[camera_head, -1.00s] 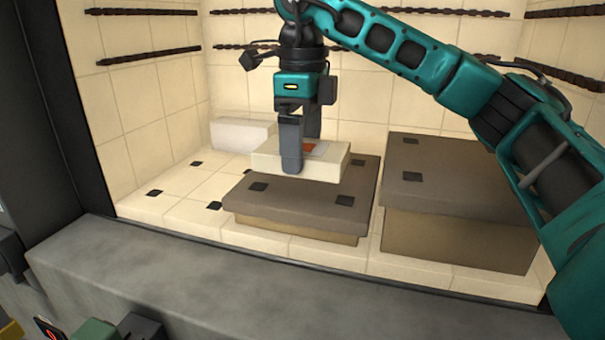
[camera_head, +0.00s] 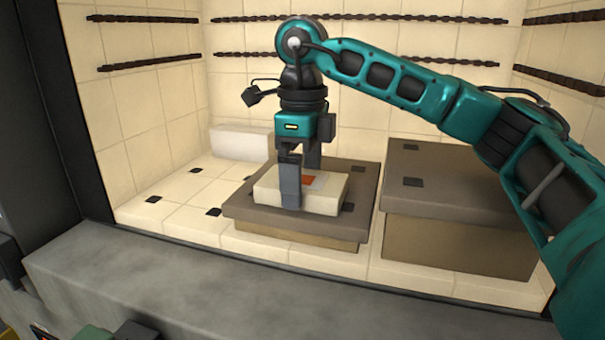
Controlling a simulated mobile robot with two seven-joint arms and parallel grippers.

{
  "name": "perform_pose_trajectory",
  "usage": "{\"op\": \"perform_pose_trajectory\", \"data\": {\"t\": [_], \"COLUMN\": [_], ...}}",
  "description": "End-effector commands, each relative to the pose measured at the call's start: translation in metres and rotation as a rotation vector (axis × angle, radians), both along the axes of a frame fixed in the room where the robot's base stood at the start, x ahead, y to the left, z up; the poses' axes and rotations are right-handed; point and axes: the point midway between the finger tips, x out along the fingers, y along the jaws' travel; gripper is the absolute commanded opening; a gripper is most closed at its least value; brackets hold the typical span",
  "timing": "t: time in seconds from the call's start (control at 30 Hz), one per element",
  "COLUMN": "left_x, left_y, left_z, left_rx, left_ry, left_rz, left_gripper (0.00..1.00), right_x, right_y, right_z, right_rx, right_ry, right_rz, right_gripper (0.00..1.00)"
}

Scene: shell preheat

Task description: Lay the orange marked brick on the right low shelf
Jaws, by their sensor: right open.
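The orange marked brick (camera_head: 332,199) is a flat cream block with an orange patch and a grey patch on top. It lies flat on the low brown shelf (camera_head: 240,206), the lower of two slabs. My right gripper (camera_head: 302,190) points straight down over the brick, with its jaws open. One finger stands in front of the brick's near side; the other is behind it, its tip partly hidden. Any gap between fingers and brick is too small to tell. My left gripper is not in view.
A higher brown slab (camera_head: 450,180) stands close to the right of the low shelf. A white block (camera_head: 240,143) stands at the back left. A grey ledge (camera_head: 230,300) runs along the front.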

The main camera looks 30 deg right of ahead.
Motion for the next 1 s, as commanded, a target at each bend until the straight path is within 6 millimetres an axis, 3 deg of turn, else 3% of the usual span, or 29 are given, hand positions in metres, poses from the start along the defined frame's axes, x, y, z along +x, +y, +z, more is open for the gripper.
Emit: {"op": "perform_pose_trajectory", "data": {"t": [0.17,0.6,0.8,1.0], "left_x": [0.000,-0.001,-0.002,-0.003], "left_y": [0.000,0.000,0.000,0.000], "left_z": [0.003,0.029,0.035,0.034], "left_rx": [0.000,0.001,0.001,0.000], "left_ry": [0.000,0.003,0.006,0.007], "left_rz": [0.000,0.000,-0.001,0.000], "left_gripper": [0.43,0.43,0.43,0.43], "right_x": [0.001,0.000,0.000,0.000], "right_y": [0.000,0.000,0.000,0.000], "right_z": [0.013,0.105,0.122,0.123], "right_rx": [0.000,-0.002,-0.001,-0.001], "right_ry": [-0.001,-0.003,-0.001,0.001], "right_rz": [0.000,0.000,0.002,0.002], "right_gripper": [1.00,1.00,1.00,1.00]}}
